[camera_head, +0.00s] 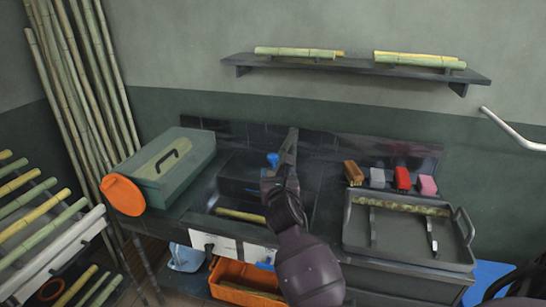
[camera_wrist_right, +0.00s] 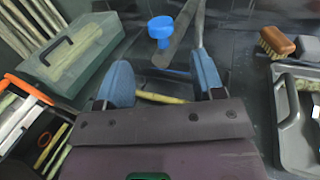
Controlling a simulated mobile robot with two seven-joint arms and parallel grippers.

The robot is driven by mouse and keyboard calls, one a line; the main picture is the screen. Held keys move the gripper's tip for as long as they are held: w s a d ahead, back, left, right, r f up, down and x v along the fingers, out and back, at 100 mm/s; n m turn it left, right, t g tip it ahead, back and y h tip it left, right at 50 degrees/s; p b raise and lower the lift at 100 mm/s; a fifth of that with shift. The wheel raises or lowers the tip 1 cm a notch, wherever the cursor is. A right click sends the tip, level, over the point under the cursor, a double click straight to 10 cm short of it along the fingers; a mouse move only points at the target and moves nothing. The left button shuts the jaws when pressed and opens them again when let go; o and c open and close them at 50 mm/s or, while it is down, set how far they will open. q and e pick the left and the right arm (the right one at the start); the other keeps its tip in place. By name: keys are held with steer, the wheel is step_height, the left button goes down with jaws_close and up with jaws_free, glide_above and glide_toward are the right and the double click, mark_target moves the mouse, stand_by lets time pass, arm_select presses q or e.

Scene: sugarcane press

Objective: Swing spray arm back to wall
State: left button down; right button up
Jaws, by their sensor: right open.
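The spray arm looks like a dark grey bar (camera_head: 291,143) with a blue knob (camera_head: 272,159) beside it, over the sink (camera_head: 238,180) at the back wall. In the right wrist view the bar (camera_wrist_right: 180,38) and the blue knob (camera_wrist_right: 160,30) lie just beyond my fingertips. My right gripper (camera_head: 270,182) is over the sink, close to the knob and bar. In the wrist view my right gripper (camera_wrist_right: 164,75) is open, its two blue fingers spread with nothing held between them. The bar's lower part is partly hidden by my gripper in the head view. My left gripper is not in view.
A green lidded box (camera_head: 170,170) and an orange disc (camera_head: 122,195) stand left of the sink. A grey tray (camera_head: 400,238) and several brushes or sponges (camera_head: 403,178) are at the right. A wall shelf (camera_head: 350,68) holds cane pieces. An orange crate (camera_head: 240,277) is below.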

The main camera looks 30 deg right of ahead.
mark_target(273, 159)
steer(key=x, duration=0.9)
steer(key=shift+w+b, duration=0.1)
steer(key=shift+b, duration=0.2)
steer(key=shift+w+d, duration=0.35)
steer(key=shift+w, duration=0.3)
steer(key=c, duration=1.1)
jaws_close()
steer(key=shift+w, duration=0.1)
